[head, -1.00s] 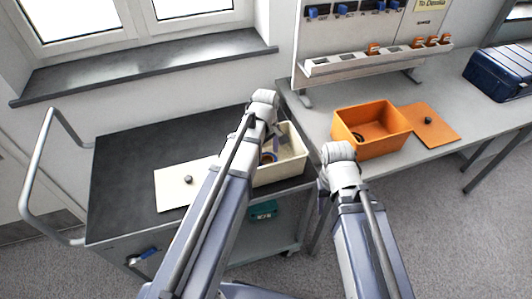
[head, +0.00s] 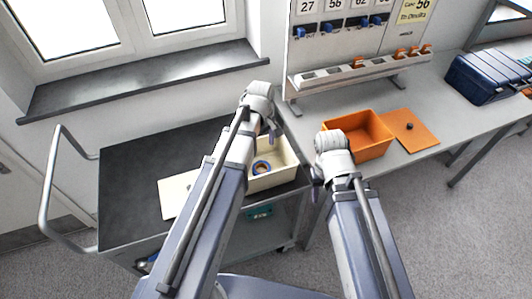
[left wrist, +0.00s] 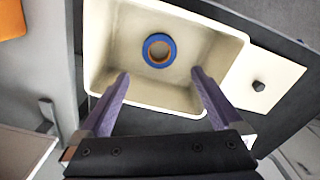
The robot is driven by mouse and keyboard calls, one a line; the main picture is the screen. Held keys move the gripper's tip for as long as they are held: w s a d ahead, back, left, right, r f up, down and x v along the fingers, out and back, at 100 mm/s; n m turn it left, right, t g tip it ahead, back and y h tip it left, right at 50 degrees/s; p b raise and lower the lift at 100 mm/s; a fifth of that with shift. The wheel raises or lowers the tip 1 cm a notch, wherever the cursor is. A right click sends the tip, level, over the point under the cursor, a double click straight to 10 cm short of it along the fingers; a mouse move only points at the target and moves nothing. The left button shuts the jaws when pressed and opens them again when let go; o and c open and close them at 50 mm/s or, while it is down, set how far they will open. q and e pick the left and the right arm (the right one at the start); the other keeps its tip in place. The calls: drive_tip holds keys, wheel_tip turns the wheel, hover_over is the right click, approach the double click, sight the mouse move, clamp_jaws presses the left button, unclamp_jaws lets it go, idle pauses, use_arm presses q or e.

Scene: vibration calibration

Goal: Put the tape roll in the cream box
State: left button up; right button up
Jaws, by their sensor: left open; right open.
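The tape roll (head: 256,168) is a blue ring with an orange inside. It lies on the floor of the cream box (head: 285,177), which stands on the dark cart top. In the left wrist view the tape roll (left wrist: 148,50) lies flat inside the cream box (left wrist: 222,68), near its far wall. My left gripper (left wrist: 160,75) is open and empty above the box, its purple fingers apart and clear of the roll. In the head view my left arm hides part of the box. My right gripper (head: 317,184) is open, in front of the bench, its fingers partly hidden by its wrist.
A cream lid (head: 174,196) with a dark knob lies left of the cream box; it also shows in the left wrist view (left wrist: 275,72). An orange box (head: 372,151) and its orange lid (head: 415,132) sit on the bench. A blue case (head: 485,80) stands farther right.

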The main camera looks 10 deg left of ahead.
use_arm(q)
drive_tip(key=s+d+m+y, duration=0.1)
drive_tip(key=s+d+m, duration=0.9)
drive_tip(key=s+m, duration=0.4)
drive_tip(key=shift+d+m, duration=0.15)
drive_tip(key=shift+m, duration=0.35)
